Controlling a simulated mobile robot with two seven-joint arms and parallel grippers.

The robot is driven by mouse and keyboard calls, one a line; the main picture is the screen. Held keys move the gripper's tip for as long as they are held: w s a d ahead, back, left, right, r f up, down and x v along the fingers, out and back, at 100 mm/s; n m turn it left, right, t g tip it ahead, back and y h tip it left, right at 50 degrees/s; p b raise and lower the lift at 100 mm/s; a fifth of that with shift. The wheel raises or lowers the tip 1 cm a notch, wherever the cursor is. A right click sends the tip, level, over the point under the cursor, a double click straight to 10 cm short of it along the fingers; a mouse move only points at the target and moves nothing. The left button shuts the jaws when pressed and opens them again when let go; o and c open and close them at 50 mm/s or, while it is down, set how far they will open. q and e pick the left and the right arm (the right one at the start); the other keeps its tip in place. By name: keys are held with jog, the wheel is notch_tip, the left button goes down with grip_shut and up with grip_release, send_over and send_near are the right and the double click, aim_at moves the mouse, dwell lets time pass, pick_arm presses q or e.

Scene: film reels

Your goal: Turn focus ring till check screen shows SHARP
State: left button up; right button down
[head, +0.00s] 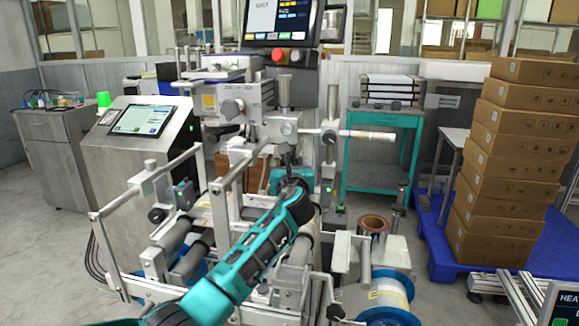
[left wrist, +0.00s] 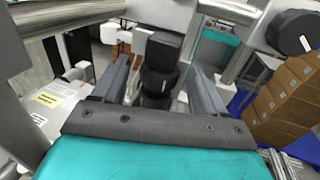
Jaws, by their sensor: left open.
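My left gripper (head: 290,163) reaches in from the lower left to the middle of the machine; its fingertips are mostly hidden by my own wrist in the head view. In the left wrist view the gripper (left wrist: 162,68) is open, with one finger on each side of a black stepped cylinder (left wrist: 160,82), which looks like a lens with the focus ring. I cannot tell whether either finger touches it. A dark screen (head: 281,20) stands above the machine; its small text is not legible, so I cannot read a focus state. My right gripper is not in view.
Metal rollers and posts of the machine (head: 225,200) crowd round my left arm. A second screen (head: 141,120) sits on a grey cabinet at left. A copper-coloured roll (head: 372,224) stands at lower right. Stacked brown boxes (head: 510,140) sit on a blue pallet (head: 440,235).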

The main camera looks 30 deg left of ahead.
pick_arm(q)
jog(key=shift+s, duration=0.1)
jog(key=p+v, duration=0.1)
jog(key=v, duration=1.1)
jog(key=shift+s+d, duration=0.2)
jog(key=shift+s, duration=0.15)
jog(key=shift+f, duration=0.15)
